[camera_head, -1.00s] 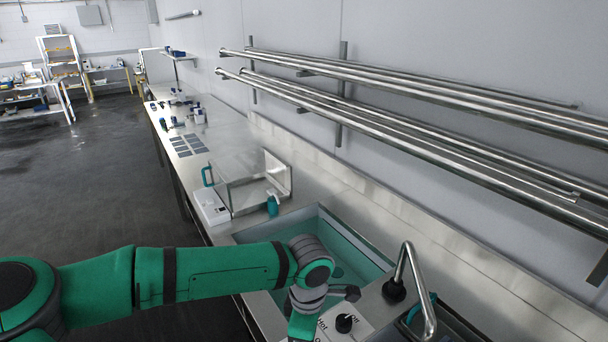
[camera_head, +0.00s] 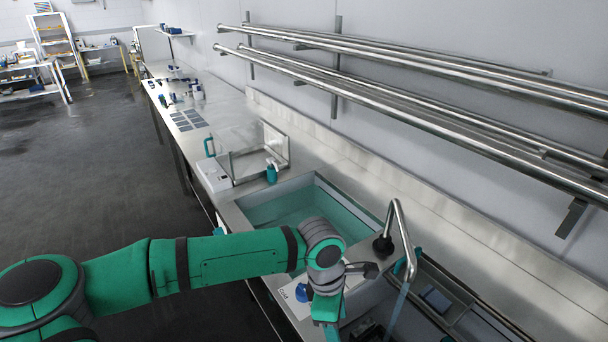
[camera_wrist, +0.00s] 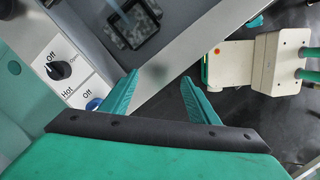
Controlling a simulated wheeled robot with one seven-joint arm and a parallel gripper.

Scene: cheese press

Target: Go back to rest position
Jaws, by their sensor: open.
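My gripper (camera_wrist: 158,95) shows in the wrist view with its two teal fingers apart and nothing between them. Past the fingertips lie the counter's metal edge and the dark floor. In the head view my green arm reaches across the counter's front edge, and its wrist hangs beside the tap panel; the fingers are mostly cut off at the bottom of the picture. The blue knob also shows in the head view (camera_head: 302,292).
A water-filled basin (camera_head: 262,209) lies behind my wrist. A curved metal tap (camera_head: 400,236) stands to the right, beside another sink section (camera_head: 470,300). A clear box (camera_head: 250,150) stands on the counter farther back. Steel rails (camera_head: 420,85) run along the wall. Open floor (camera_head: 90,170) lies left.

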